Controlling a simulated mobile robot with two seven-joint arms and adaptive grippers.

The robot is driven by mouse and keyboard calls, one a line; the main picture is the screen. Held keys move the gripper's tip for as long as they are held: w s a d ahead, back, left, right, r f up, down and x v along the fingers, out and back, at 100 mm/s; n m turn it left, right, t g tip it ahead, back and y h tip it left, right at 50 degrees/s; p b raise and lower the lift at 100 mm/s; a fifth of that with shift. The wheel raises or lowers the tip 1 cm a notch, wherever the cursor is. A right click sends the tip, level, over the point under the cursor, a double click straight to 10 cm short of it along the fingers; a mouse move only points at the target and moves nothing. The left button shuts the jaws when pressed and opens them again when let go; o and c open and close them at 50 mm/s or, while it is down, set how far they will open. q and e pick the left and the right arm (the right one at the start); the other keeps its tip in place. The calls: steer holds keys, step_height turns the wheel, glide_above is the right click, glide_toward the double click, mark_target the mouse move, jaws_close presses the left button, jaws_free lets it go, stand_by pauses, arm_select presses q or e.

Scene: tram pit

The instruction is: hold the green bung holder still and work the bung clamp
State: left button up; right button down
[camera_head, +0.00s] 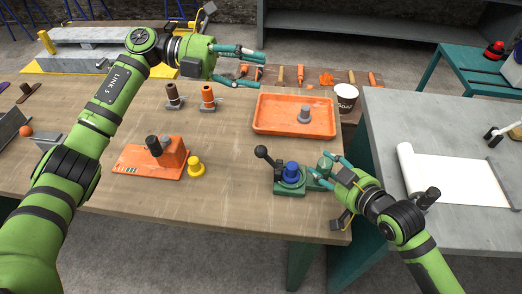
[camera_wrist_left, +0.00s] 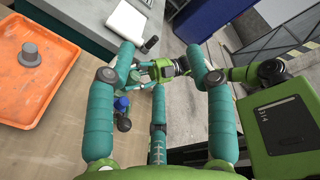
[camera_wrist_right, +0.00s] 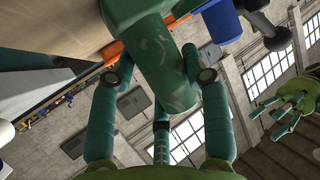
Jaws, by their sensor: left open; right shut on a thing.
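The green bung holder (camera_head: 287,187) stands near the front right edge of the wooden table. A blue bung (camera_head: 291,172) sits in it, and the clamp's lever with a black ball knob (camera_head: 262,152) sticks up at its left. My right gripper (camera_head: 324,172) is shut on the holder's green end; the right wrist view shows this green post (camera_wrist_right: 165,70) between the fingers. The blue bung also shows in the left wrist view (camera_wrist_left: 121,103), beyond the left fingers.
An orange tray (camera_head: 268,129) with a grey bung (camera_head: 305,114) lies behind the holder. An orange block fixture (camera_head: 168,158) and a yellow bung (camera_head: 196,167) stand to the left. A grey bench (camera_head: 400,110) adjoins at right.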

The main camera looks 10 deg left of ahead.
mark_target(261, 147)
arm_select(q)
steer(key=s+d+f+m+g+y, duration=0.2)
steer(key=s+d+f+m+y, duration=0.4)
steer(key=y, duration=0.6)
steer(key=a+f+t+y, duration=0.1)
steer(key=f, duration=0.3)
steer(key=a+f+y, duration=0.1)
steer(key=f+y, duration=0.1)
steer(key=f, duration=0.2)
steer(key=a+f+n+t+y, duration=0.1)
steer(key=f, duration=0.4)
steer(key=shift+a+t+y, duration=0.15)
steer(key=shift+t+y, duration=0.15)
steer(key=shift+y, duration=0.1)
jaws_close()
